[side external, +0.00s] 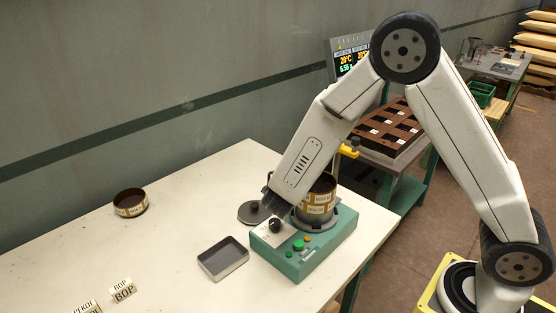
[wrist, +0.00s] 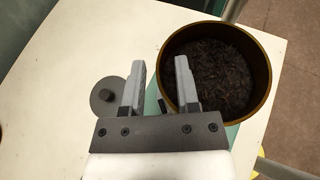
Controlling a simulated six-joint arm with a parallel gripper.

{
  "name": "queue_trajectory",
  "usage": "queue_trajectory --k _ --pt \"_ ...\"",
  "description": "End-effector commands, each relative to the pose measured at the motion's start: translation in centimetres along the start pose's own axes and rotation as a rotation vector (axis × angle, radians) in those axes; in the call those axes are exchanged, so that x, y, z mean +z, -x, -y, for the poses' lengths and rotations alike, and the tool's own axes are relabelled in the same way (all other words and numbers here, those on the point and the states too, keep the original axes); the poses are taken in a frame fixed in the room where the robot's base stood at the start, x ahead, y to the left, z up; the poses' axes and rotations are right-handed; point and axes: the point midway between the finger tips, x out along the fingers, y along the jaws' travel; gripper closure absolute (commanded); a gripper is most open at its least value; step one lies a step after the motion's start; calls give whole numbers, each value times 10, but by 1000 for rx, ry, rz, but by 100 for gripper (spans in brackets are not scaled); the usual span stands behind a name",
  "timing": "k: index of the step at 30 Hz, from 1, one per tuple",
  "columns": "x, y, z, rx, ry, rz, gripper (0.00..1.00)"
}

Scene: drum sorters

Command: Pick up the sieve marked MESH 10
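A stack of brown sieves with pale labels (side external: 318,203) stands on the green shaker box (side external: 305,255). The labels seem to start with MESH, but I cannot read their numbers surely. In the wrist view the top sieve (wrist: 228,75) is open, with dark leaf inside. My gripper (wrist: 159,80) is open and empty at its left wall; one finger overlaps the near-left rim in the picture, the other is outside. Whether they touch is unclear. In the side view my gripper (side external: 277,204) partly hides the stack. Another labelled sieve (side external: 130,203) lies alone on the table's left.
A grey lid with a knob (side external: 254,212) lies behind the shaker box, also in the wrist view (wrist: 107,97). A shallow dark tray (side external: 223,259) lies left of the box. Small BOP and PEKOE signs (side external: 122,290) stand at front left. The table's middle is clear.

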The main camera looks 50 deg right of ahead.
Motion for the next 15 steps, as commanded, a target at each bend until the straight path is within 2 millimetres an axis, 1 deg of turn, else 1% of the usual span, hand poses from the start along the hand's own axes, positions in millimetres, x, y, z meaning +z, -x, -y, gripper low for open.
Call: queue_trajectory --k 1,3,15 --pt "0 0 0 0 0 0 80" --pt "0 0 0 0 0 0 100" --pt "-1 0 0 0 1 -2 100"
